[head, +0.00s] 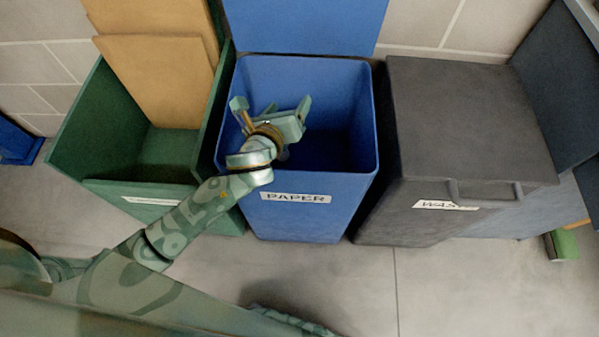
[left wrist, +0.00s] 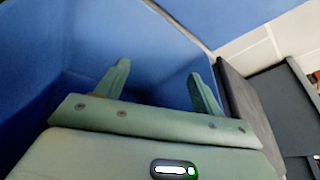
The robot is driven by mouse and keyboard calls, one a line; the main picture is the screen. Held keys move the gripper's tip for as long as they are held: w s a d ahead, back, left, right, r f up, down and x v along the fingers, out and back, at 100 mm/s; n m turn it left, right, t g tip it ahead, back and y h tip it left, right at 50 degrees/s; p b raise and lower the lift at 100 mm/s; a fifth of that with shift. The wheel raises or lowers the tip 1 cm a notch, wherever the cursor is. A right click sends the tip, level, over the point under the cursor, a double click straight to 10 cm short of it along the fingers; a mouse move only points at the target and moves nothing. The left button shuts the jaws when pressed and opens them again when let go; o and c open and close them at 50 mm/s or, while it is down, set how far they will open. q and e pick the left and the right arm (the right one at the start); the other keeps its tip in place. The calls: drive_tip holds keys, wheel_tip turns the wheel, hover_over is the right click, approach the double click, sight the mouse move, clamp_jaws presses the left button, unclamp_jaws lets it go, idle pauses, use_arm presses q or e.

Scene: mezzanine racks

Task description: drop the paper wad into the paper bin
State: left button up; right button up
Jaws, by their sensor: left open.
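The paper bin (head: 310,220) is blue, open at the top and labelled PAPER, in the middle of the head view. Its blue inner wall also fills much of the left wrist view (left wrist: 150,40). My left gripper (head: 270,108) is over the bin's mouth, toward its left side. Its two fingers stand apart with nothing between them, as the left wrist view (left wrist: 160,85) also shows. I see no paper wad in either view; the bin's floor is dark and partly hidden by my left arm. My right gripper is not in view.
A green bin (head: 90,170) with cardboard sheets (head: 165,80) stands left of the paper bin. A dark grey bin (head: 460,120) with a closed lid stands right. A green cylinder (head: 563,245) lies on the floor at far right. Grey floor (head: 350,280) in front is mostly clear.

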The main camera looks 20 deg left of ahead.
use_arm(q)
drive_tip(key=p+v, duration=0.6)
drive_tip(key=v, duration=0.9)
drive_tip(key=shift+r, duration=0.1)
drive_tip(key=shift+s, duration=0.35)
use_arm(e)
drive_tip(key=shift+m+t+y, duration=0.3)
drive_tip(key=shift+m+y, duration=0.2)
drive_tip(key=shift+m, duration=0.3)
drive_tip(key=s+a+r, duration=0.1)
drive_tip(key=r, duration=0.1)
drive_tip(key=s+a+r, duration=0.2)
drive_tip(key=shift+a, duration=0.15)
